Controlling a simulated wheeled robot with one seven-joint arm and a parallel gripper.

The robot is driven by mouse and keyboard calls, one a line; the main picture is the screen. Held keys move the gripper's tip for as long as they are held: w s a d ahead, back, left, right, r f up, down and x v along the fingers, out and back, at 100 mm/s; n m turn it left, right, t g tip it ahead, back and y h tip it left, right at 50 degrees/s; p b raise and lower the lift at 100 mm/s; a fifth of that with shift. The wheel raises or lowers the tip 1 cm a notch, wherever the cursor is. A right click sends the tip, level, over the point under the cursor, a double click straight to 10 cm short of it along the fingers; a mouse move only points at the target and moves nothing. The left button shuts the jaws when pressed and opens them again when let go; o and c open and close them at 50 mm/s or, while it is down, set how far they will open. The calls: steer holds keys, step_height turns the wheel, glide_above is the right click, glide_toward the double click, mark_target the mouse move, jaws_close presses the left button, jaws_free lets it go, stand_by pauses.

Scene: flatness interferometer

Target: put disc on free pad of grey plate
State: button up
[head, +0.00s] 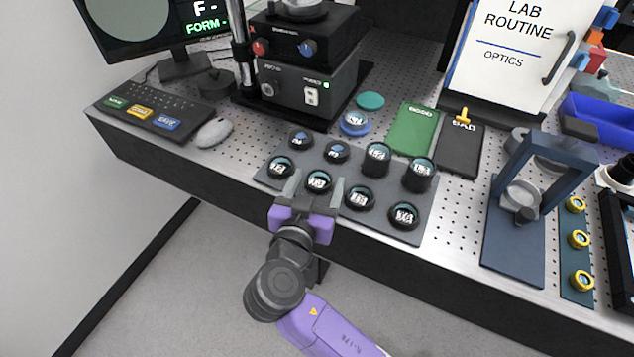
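The grey plate (262,179) lies along the table's front edge and carries two rows of round black-rimmed pieces. The front row has several labelled discs, among them the leftmost disc (281,166), the second disc (319,181), the third disc (360,197) and the rightmost disc (404,215). The back row has two low dark rounds with blue centres (300,138) (337,151) and two taller pieces (378,156) (419,174). I cannot tell which spot is a free pad. My gripper (318,183) is open, its fingers apart on either side of the second disc; contact cannot be told.
Behind the plate are a blue-rimmed disc (354,123), a teal disc (370,100), a green GOOD pad (414,130) and a black BAD pad (459,147). The black instrument (310,85) stands at the back, a blue frame stand (515,248) at right.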

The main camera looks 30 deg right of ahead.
steer(key=shift+r+p, duration=0.25)
steer(key=shift+p, duration=0.05)
steer(key=b+v, duration=0.2)
steer(key=v, duration=1)
